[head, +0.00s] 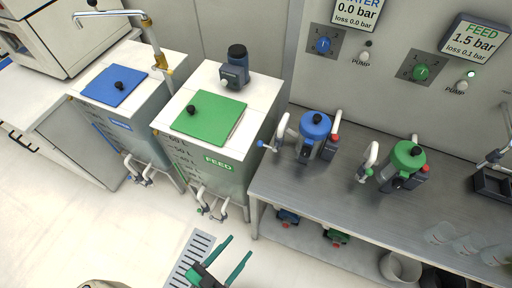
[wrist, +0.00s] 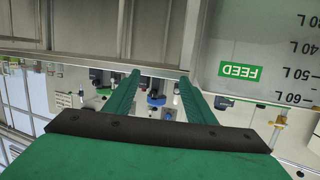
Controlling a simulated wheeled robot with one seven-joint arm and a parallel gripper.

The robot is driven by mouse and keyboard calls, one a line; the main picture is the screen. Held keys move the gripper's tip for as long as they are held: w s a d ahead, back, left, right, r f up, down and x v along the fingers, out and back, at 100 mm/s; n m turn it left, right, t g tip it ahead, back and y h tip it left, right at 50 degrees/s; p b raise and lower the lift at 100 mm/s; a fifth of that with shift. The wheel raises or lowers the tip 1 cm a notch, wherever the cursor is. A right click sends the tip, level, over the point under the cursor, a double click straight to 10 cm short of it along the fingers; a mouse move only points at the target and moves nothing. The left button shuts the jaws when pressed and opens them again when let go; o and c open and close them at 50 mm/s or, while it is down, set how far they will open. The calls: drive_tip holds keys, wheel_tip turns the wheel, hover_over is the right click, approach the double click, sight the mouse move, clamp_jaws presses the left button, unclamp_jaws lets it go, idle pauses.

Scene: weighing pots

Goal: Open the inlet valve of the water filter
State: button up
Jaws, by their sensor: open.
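The water filter (head: 314,128) has a blue head with a black knob and stands on the steel bench, left of the green-topped feed filter (head: 407,158). A small blue handle (head: 262,144) shows at its left side, by a white pipe; its exact setting is too small to tell. The water display (head: 355,12) above reads 0.0 bar. My gripper (head: 240,246) has green fingers, open and empty, low in front of the bench and well apart from the filter. In the wrist view my gripper (wrist: 159,75) spans an upside-down scene with a small blue round part (wrist: 156,98) beyond.
The green-lidded feed tank (head: 208,116) and blue-lidded water tank (head: 116,86) stand left of the steel bench (head: 345,205). Pumps (head: 288,217) and a bucket (head: 400,267) sit under the bench. Clear beakers (head: 466,245) stand at its right. A floor grate (head: 190,258) lies near my gripper.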

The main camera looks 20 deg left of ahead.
drive_tip(key=w+a+r+m+h, duration=0.1)
drive_tip(key=w+a+m+h, duration=0.1)
drive_tip(key=w+a, duration=0.65)
drive_tip(key=m+h, duration=0.3)
drive_tip(key=h, duration=0.1)
approach(260, 146)
drive_tip(key=x, duration=0.8)
drive_tip(key=shift+w+d+f, duration=0.2)
drive_tip(key=shift+w, duration=0.15)
drive_tip(key=shift+c, duration=0.6)
drive_tip(key=c, duration=0.9)
